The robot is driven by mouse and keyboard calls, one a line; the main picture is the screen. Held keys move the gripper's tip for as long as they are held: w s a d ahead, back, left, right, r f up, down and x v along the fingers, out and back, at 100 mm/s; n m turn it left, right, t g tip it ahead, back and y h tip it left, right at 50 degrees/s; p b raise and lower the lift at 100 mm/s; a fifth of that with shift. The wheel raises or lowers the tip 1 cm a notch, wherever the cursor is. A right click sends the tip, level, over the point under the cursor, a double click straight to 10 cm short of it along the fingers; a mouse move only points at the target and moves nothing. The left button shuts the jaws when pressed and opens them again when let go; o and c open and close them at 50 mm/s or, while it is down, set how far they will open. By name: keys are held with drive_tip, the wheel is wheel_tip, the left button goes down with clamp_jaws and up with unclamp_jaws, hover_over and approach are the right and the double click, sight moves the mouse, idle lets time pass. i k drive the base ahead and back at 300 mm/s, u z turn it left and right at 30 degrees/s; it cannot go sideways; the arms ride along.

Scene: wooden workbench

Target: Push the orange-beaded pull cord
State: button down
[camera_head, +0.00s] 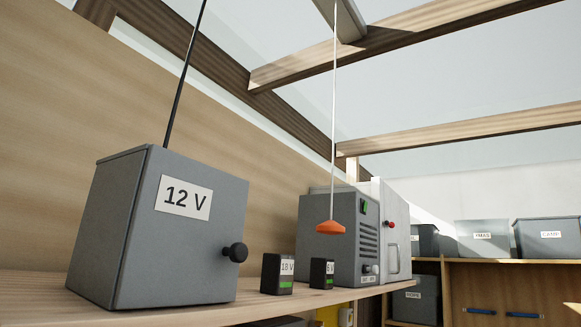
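The pull cord (334,120) is a thin white line that hangs from a grey beam at the top of the view. Its orange bead (330,227) is at the lower end, in front of a grey machine. The bead hangs free and nothing touches it. My gripper is not in view.
A grey box labelled 12 V (185,235) with a black knob stands on the wooden shelf (180,317) at left, with a black cable rising behind. Two small batteries (278,273) (322,273) and the grey machine (350,240) stand right of it. Grey bins (547,237) are at back right.

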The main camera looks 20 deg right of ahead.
sight(330, 227)
drive_tip(key=u, duration=0.3)
drive_tip(key=k, duration=1.3)
drive_tip(key=z, duration=0.65)
drive_tip(key=i, duration=1)
drive_tip(key=u, duration=0.05)
